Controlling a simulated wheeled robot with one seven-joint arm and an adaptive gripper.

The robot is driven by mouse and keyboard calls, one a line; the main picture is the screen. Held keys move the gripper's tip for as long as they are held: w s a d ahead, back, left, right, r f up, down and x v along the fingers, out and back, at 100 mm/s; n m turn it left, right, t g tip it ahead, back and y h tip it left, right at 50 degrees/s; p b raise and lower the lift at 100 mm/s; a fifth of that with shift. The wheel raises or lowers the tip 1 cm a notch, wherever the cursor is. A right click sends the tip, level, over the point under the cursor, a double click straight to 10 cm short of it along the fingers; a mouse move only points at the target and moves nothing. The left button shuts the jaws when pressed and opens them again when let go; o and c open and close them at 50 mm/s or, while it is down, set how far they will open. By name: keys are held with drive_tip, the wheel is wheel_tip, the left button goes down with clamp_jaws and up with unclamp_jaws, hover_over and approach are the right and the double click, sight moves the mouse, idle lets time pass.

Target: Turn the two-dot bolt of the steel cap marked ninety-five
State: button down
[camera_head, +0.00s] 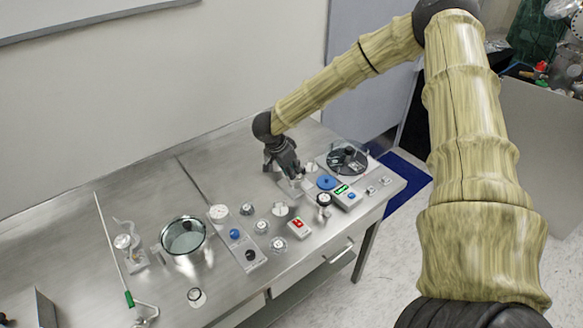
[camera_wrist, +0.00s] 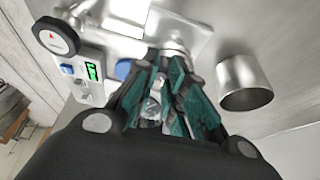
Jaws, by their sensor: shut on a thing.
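My gripper (camera_head: 289,174) points down over the back right part of the steel bench. In the wrist view its green-padded fingers (camera_wrist: 166,72) are closed on a small metal part (camera_wrist: 153,106), mostly hidden between them. A round steel fitting (camera_wrist: 174,48) on a square steel plate (camera_wrist: 182,30) lies just beyond the fingertips. I cannot tell whether this is the cap marked ninety-five, as no number or dots are legible. The fingers cover much of the area.
An open steel cup (camera_wrist: 243,85) is close to the fingers in the wrist view. A blue disc (camera_head: 327,182), a box with a green display (camera_head: 343,192) and a dark round device (camera_head: 347,161) stand to the right. A glass-like bowl (camera_head: 183,237) stands farther left.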

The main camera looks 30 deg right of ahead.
drive_tip(key=shift+m+g+p, duration=0.35)
drive_tip(key=shift+m+g, duration=0.05)
drive_tip(key=shift+m, duration=0.7)
drive_tip(key=c, duration=1.7)
unclamp_jaws()
drive_tip(key=shift+c, duration=0.2)
drive_tip(key=shift+r, duration=0.1)
drive_tip(key=v, duration=1.1)
drive_tip(key=shift+a+r, duration=0.2)
drive_tip(key=shift+r, duration=0.15)
drive_tip(key=shift+w, duration=0.1)
